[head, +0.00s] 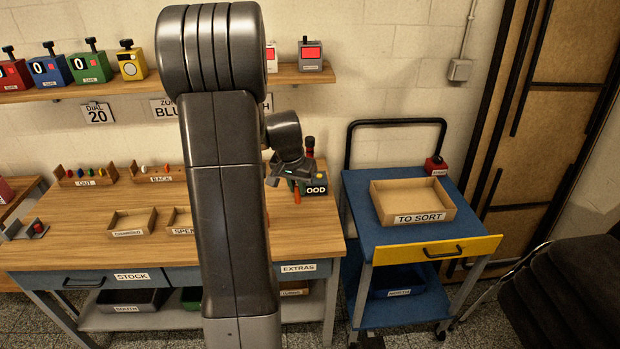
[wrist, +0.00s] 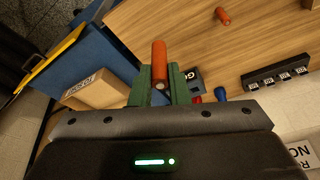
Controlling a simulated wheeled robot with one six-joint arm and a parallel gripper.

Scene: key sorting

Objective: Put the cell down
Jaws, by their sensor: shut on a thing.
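An orange cell (wrist: 160,58) stands out between the fingers of my gripper (wrist: 161,92) in the wrist view. My gripper is shut on it. In the head view my gripper (head: 289,172) is over the right end of the wooden workbench (head: 140,215), and the orange cell (head: 297,193) shows below it. A dark box with a partly hidden label reading "OOD" (head: 316,190) is just to the right of the cell. A second orange cell (wrist: 222,16) lies on the bench in the wrist view. I cannot tell whether the held cell touches anything.
A blue trolley (head: 458,205) with a "TO SORT" tray (head: 412,218) stands right of the bench. A black slotted rack (wrist: 275,79) is on the bench in the wrist view. Small wooden trays (head: 132,222) sit at the bench's front. My arm hides the bench's middle.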

